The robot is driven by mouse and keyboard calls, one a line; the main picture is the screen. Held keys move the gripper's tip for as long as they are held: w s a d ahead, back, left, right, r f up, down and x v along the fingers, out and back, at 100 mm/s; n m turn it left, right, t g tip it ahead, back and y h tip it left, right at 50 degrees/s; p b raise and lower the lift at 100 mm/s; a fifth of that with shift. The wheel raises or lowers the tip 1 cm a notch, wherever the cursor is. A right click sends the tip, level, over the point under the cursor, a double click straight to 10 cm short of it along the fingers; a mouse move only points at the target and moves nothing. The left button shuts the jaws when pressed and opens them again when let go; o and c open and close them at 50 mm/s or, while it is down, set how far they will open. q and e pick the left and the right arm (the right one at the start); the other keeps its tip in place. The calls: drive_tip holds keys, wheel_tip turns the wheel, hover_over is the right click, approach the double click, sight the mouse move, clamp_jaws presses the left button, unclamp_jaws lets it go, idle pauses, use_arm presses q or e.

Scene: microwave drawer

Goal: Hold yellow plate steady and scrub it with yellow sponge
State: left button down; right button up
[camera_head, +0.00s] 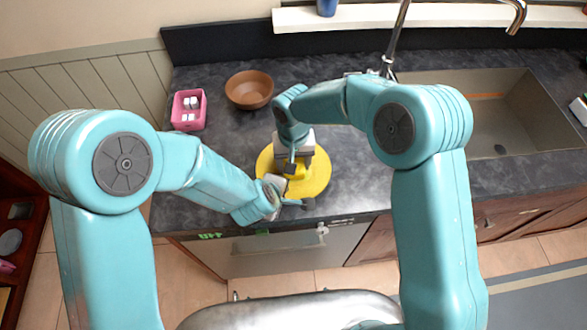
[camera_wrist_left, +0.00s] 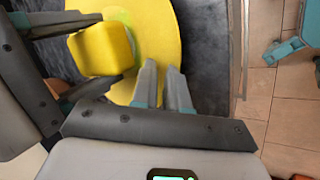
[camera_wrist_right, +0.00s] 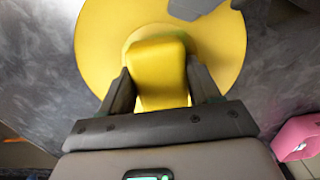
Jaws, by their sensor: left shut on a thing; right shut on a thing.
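The yellow plate (camera_head: 318,178) lies on the dark counter near its front edge. My left gripper (camera_head: 290,197) is at the plate's front-left rim; in the left wrist view its fingers (camera_wrist_left: 163,85) are close together at the plate's edge (camera_wrist_left: 165,35). My right gripper (camera_head: 296,165) is over the plate's middle, shut on the yellow sponge (camera_wrist_right: 158,68). The sponge sits over the centre of the plate (camera_wrist_right: 100,50) in the right wrist view, and it also shows in the left wrist view (camera_wrist_left: 103,50). Whether the sponge touches the plate is hard to tell.
A brown bowl (camera_head: 250,89) and a pink container (camera_head: 188,110) with white items stand at the back left of the counter. A sink (camera_head: 490,110) with a faucet (camera_head: 395,40) is at the right. The counter's front edge is close to the plate.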

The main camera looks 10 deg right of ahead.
drive_tip(key=shift+f, duration=0.7)
idle(0.3)
drive_tip(key=shift+w+r, duration=0.1)
drive_tip(key=shift+w, duration=0.3)
drive_tip(key=shift+s, duration=0.8)
drive_tip(key=shift+w, duration=0.8)
drive_tip(key=shift+s, duration=0.85)
drive_tip(key=shift+w+r, duration=0.15)
drive_tip(key=shift+w, duration=0.75)
idle(1.5)
